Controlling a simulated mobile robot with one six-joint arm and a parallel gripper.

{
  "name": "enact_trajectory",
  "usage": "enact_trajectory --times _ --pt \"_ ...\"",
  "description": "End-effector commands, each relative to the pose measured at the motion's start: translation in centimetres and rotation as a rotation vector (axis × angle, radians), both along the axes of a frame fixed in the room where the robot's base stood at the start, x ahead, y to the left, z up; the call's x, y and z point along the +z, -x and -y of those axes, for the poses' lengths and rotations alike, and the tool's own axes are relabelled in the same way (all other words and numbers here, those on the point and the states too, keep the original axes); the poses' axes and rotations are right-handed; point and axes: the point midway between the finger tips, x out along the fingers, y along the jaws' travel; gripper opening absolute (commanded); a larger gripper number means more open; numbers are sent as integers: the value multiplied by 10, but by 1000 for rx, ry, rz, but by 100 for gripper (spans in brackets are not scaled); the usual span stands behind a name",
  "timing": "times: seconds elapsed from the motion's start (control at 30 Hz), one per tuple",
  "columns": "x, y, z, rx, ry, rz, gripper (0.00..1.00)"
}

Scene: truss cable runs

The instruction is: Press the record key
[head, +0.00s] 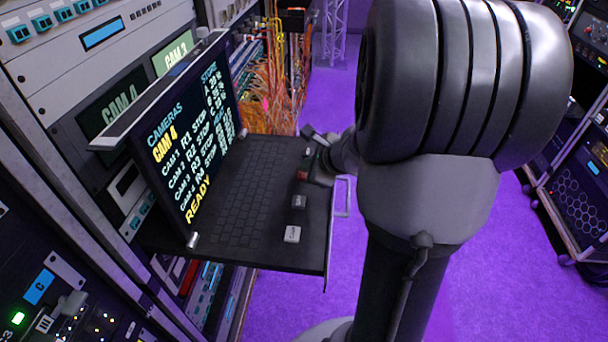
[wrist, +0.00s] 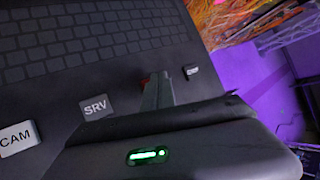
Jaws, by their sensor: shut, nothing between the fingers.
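The pull-out console (head: 262,165) has a keyboard and separate keys along its right side. A red key (head: 302,175), likely the record key, sits between the SRV key (head: 299,201) and a small dark key (head: 308,152). In the wrist view only a sliver of the red key (wrist: 145,80) shows beside my gripper (wrist: 158,88); the rest is hidden. My gripper is shut and empty, its fingertips at the red key. I cannot tell whether they touch it. The screen (head: 190,135) reads CAMERAS, CAM 4, several STOP rows and READY.
A white CAM key (head: 292,233) lies nearer the front, past the SRV key. A metal handle (head: 343,196) stands on the console's outer edge. Orange cables (head: 275,85) hang behind the console. Purple floor (head: 320,100) is open to the right.

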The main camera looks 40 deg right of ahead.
Motion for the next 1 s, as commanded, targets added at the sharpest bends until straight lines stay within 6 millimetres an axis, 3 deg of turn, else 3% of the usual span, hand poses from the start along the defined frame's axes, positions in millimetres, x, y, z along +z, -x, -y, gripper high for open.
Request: enact_trajectory --times 1.0 --pt "-9 0 0 0 0 0 0"
